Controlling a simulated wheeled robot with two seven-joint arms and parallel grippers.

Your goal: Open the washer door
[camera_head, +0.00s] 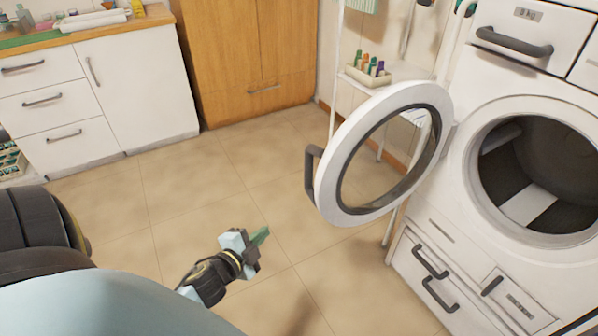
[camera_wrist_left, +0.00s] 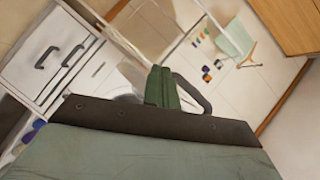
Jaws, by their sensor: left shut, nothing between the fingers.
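The white washer (camera_head: 470,180) stands at the right in the head view, its round drum opening uncovered. Its round door (camera_head: 335,200) is swung wide open to the left, and a dark handle (camera_head: 311,172) sits on its outer left edge. My left gripper (camera_head: 260,236) is below and left of the door, apart from the handle, with green fingers shut and empty. In the left wrist view the shut fingers (camera_wrist_left: 162,88) partly overlap a dark curved handle (camera_wrist_left: 197,92); whether they touch cannot be told from that view. My right gripper is not in view.
A white shelf rack (camera_head: 385,76) with small bottles stands behind the door. A wooden cabinet (camera_head: 235,60) and a white drawer counter (camera_head: 100,95) line the back and left. Washer drawers (camera_head: 440,262) lie below the drum. Tiled floor (camera_head: 200,190) is clear around my left gripper.

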